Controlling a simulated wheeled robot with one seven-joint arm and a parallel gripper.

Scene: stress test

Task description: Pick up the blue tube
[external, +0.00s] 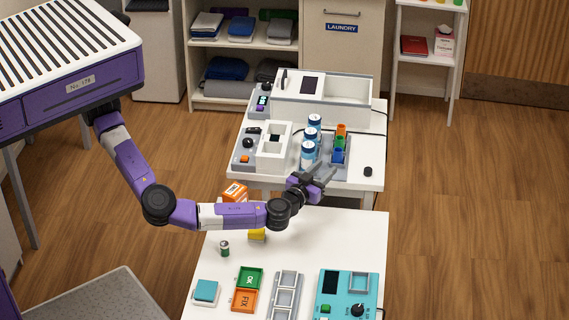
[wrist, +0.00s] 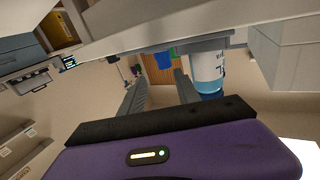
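The blue tube (external: 338,155) stands at the near end of a grey rack on the white table. A green tube (external: 338,142) and an orange tube (external: 341,130) stand behind it in the row. My gripper (external: 324,172) is in front of the rack, apart from the blue tube and a little nearer the camera. Its two fingers are spread, with nothing seen between them. In the wrist view, my gripper (wrist: 161,76) is open, and a blue shape (wrist: 163,58), probably the blue tube, shows beyond the gap. Its lower part is hidden there.
Several white jars with blue bands (external: 308,153) stand close left of the tubes; one jar (wrist: 207,70) shows beside the right finger in the wrist view. A small black knob (external: 368,171) sits at right. A nearer table (external: 345,235) holds trays and a teal device.

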